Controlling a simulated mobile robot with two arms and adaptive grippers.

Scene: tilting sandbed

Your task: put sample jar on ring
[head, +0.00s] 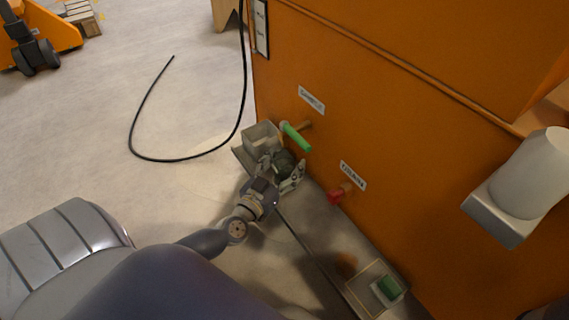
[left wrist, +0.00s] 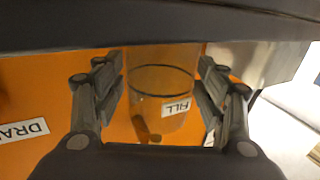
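A clear sample jar (left wrist: 178,123) sits between the fingers of my left gripper in the left wrist view, and the orange wall shows through it. My left gripper (left wrist: 162,95) has a finger close against each side of the jar and appears shut on it. A dark ring-shaped line (left wrist: 163,67) crosses the jar; I cannot tell whether it is a marking or a separate ring. In the head view my left gripper (head: 280,165) is beside the orange cabinet, just below a green handle; the jar is hard to make out there. My right gripper is not in view.
The orange cabinet (head: 400,120) carries the green handle (head: 296,137) and a red handle (head: 336,195), each near a white label. A green block (head: 389,287) sits on a low plate at the cabinet's foot. A black cable (head: 150,158) lies on the open floor at left.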

